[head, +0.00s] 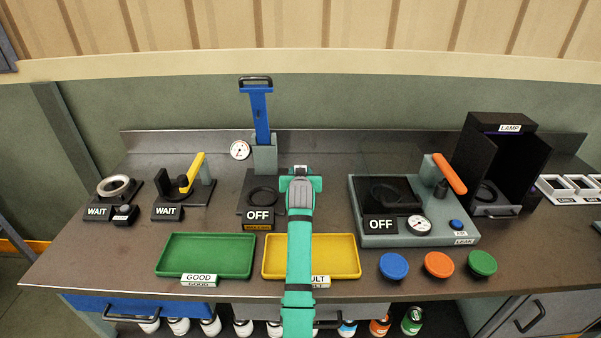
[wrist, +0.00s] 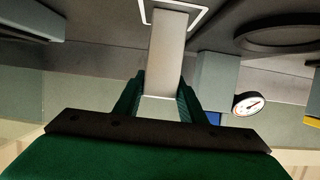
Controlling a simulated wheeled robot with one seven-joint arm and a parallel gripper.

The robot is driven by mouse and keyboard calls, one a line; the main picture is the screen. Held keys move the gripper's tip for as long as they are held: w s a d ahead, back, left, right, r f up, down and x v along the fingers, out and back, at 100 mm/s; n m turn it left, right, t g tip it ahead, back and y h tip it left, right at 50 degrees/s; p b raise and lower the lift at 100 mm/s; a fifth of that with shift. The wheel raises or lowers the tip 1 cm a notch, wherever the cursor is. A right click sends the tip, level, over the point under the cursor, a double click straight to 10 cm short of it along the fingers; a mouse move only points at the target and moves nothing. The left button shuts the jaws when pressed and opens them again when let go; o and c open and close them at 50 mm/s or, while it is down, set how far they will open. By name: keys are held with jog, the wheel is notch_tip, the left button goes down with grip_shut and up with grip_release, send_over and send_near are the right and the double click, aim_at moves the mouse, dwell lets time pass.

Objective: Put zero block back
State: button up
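The zero block (wrist: 168,55) is a pale grey upright bar in the wrist view. Its far end is at a white square outline (wrist: 143,12) on the bench; I cannot tell whether it touches the surface there. My gripper (wrist: 160,98) has one green finger on each side of the block's near end, with no clear gap, and looks shut on it. In the head view my gripper (head: 300,180) is over the back middle of the bench, right of the press with the blue lever (head: 261,115). It hides the block and the outline there.
The press's OFF sign (head: 260,215) is close on the left, and a grey fixture with an orange lever (head: 449,174) stands to the right. A dial gauge (head: 240,150) is behind. Green (head: 205,256) and yellow (head: 340,255) trays lie in front, the yellow one partly under my arm.

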jog(key=o, duration=0.3)
jog(key=shift+r, duration=0.15)
jog(key=v, duration=1.2)
jog(key=shift+a, duration=0.1)
